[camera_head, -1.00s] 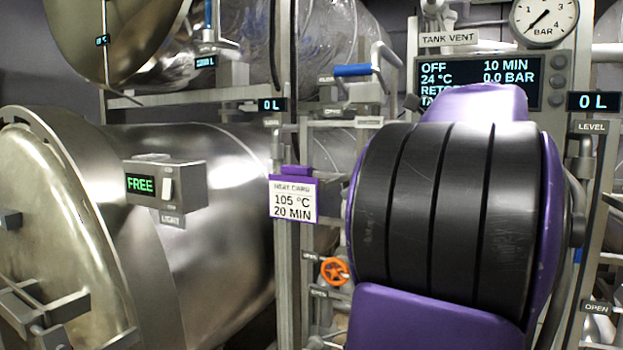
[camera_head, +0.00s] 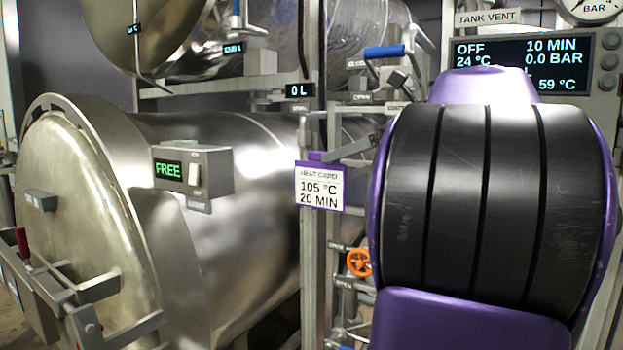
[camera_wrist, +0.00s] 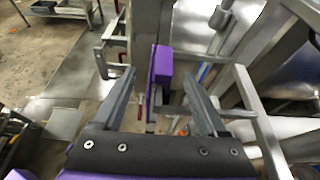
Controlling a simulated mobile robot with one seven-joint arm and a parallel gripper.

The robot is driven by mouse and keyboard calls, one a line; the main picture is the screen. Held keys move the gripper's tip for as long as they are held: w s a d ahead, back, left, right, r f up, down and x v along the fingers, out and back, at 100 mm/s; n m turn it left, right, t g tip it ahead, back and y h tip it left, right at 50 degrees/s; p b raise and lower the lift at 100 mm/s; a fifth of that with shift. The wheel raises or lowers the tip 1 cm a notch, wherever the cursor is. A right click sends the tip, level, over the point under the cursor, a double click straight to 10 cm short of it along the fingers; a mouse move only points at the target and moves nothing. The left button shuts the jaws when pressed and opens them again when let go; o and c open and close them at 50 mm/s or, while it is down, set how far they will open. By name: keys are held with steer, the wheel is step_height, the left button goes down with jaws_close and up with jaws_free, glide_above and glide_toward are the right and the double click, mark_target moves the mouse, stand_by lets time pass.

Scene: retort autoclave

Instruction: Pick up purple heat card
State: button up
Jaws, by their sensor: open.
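The purple heat card (camera_head: 320,187) has a white face reading 105 °C, 20 MIN and hangs upright on a grey post in the head view. In the wrist view the card (camera_wrist: 153,76) shows nearly edge-on, with a purple block (camera_wrist: 164,66) at its top. My gripper (camera_wrist: 158,72) is open there, one grey finger on either side of the card, which lies between the fingertips in the picture. I cannot tell how deep the card sits between them or whether they touch it. In the head view my purple and black arm hides most of the gripper.
A large steel autoclave vessel (camera_head: 235,220) with a FREE display box (camera_head: 193,169) stands left of the card. An orange valve wheel (camera_head: 359,262) is below right of it. Grey pipes and a blue-handled valve (camera_head: 384,52) crowd the space. A control screen (camera_head: 520,65) is behind my arm.

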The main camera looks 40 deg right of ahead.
mark_target(322, 180)
steer(key=x, duration=0.4)
steer(key=shift+f+b, duration=0.25)
steer(key=shift+b, duration=0.15)
steer(key=shift+w+a+f, duration=0.15)
steer(key=shift+w+a, duration=0.05)
steer(key=shift+w, duration=0.35)
jaws_close()
